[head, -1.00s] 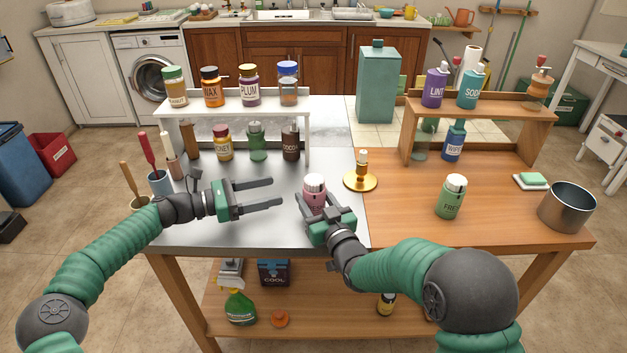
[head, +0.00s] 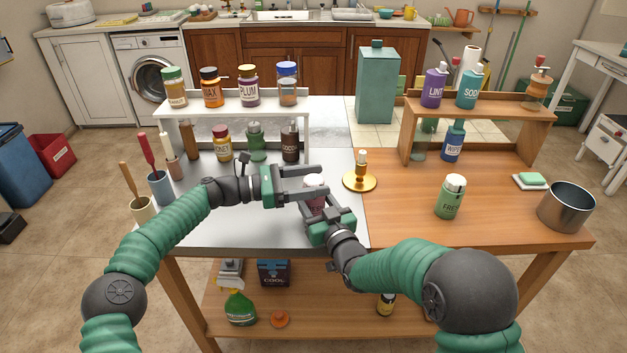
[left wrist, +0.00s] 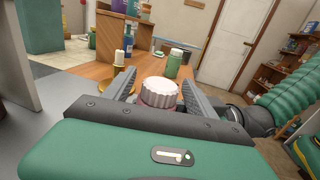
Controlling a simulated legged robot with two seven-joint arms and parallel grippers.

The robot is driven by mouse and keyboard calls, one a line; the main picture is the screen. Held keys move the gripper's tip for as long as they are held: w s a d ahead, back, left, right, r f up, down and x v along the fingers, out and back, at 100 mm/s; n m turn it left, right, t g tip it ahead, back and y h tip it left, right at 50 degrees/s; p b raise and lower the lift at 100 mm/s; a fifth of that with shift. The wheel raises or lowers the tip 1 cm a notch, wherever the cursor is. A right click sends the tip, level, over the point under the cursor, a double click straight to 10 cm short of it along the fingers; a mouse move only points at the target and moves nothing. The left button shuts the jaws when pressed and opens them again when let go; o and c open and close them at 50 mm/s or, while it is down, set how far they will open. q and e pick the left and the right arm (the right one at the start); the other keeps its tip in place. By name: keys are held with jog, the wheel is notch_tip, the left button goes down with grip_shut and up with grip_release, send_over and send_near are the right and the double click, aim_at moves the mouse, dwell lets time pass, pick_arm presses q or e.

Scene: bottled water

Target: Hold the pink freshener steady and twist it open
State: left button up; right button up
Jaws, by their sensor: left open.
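The pink freshener (head: 315,204) stands on the metal part of the table, with a white ridged cap. In the left wrist view its cap (left wrist: 159,92) shows between the fingers, with a little pink below it. My left gripper (head: 318,183) is open, its fingers on either side of the cap with gaps visible. My right gripper (head: 321,207) reaches in from the front, its fingers around the pink body and seemingly closed on it. The grippers hide much of the bottle.
A green bottle (head: 450,197) and a metal pot (head: 567,206) are on the wooden right side. A white shelf (head: 236,109) with bottles stands behind at left. Brushes in cups stand at far left.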

pick_arm(q)
jog(key=c, duration=1.4)
jog(key=shift+w+a, duration=0.1)
